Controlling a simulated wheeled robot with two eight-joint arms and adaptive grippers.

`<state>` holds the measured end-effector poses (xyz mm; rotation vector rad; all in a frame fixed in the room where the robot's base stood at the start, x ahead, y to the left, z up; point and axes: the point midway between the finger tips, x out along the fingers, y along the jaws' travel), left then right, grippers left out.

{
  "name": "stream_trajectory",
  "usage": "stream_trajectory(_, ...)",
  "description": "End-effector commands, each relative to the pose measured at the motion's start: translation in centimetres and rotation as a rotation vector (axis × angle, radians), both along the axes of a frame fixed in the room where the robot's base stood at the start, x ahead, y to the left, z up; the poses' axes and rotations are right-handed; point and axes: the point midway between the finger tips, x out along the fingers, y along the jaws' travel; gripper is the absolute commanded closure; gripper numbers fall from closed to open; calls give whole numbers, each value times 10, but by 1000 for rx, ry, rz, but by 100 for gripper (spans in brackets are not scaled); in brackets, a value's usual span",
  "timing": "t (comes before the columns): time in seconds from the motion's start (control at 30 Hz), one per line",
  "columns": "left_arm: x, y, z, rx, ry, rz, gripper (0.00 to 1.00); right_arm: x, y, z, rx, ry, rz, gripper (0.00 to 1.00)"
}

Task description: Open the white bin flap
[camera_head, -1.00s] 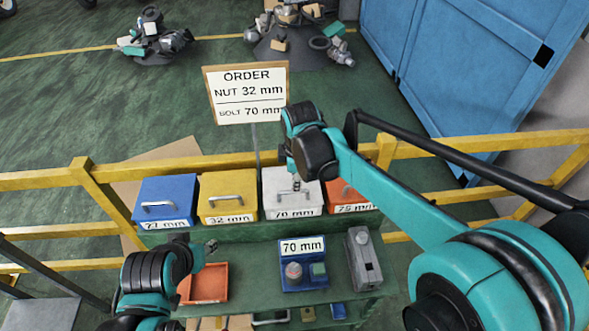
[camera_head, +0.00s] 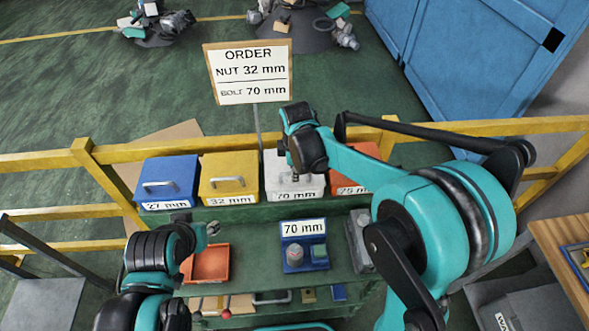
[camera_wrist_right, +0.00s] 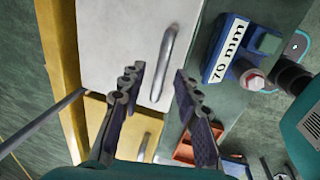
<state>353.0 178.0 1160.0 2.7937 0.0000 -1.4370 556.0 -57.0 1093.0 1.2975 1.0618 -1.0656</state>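The white bin (camera_head: 277,184) stands on the rack's upper shelf between the yellow and orange bins. It carries a 70 mm label, and its flap looks shut. The wrist view shows the white flap (camera_wrist_right: 115,40) and its grey bar handle (camera_wrist_right: 165,62). My right gripper (camera_head: 296,178) is over the white bin's front in the head view and hides part of it. In the wrist view my right gripper (camera_wrist_right: 160,86) is open and empty, its fingertips on either side of the handle's lower end. I cannot tell contact. My left gripper (camera_head: 214,229) is above the lower shelf, beside the orange tray; its opening is unclear.
The blue bin (camera_head: 168,170), yellow bin (camera_head: 228,165) and orange bin (camera_head: 366,150) stand beside the white one. Below are an orange tray (camera_head: 208,263) and a blue 70 mm holder (camera_head: 303,255). A yellow rail (camera_head: 130,152) and an order sign (camera_head: 250,97) stand behind.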

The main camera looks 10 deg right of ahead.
Motion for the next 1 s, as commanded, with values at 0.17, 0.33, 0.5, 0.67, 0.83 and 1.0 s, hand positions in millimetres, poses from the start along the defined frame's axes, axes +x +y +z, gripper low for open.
stream_trajectory(0.17,0,0,0,0,0,0,60,0,0,0,0,0,0,100)
stream_trajectory(0.33,0,0,0,0,0,0,60,0,0,0,0,0,0,100)
stream_trajectory(0.5,0,0,3,0,0,0,60,2,0,4,0,19,-1,100)
stream_trajectory(0.67,0,0,10,0,0,0,60,8,0,15,-1,79,0,100)
stream_trajectory(0.83,0,0,20,0,0,0,60,17,0,32,0,125,0,100)
stream_trajectory(1.0,0,0,29,0,0,0,60,33,0,49,1,123,-1,100)
